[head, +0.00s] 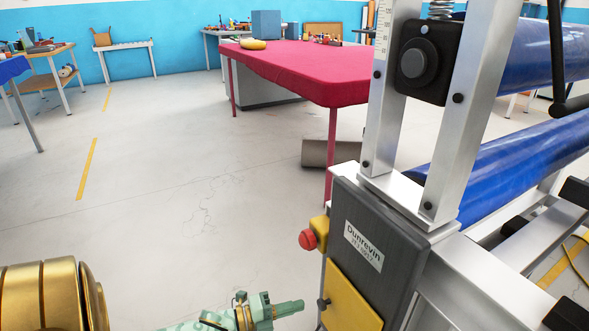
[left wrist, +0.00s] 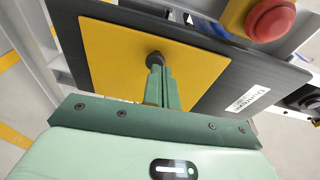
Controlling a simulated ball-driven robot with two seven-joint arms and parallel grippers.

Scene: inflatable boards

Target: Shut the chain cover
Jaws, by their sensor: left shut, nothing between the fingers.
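The chain cover looks to be the yellow panel (head: 352,298) on the lower front of the dark grey plate of the machine. A black knob (head: 323,303) is near its left edge in the head view. In the left wrist view the yellow panel (left wrist: 112,50) and its knob (left wrist: 155,59) fill the upper middle. I cannot tell whether the cover stands ajar or flush. My left gripper (head: 302,306) is shut and empty, left of the knob. In the left wrist view its fingertips (left wrist: 159,68) are right at the knob; contact is unclear. My right gripper is out of view.
A red button on a yellow box (head: 312,237) sticks out just above the cover. The machine's metal frame (head: 393,90) and blue rollers (head: 510,165) are at right. A red-covered table (head: 300,70) stands behind. The floor to the left is clear.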

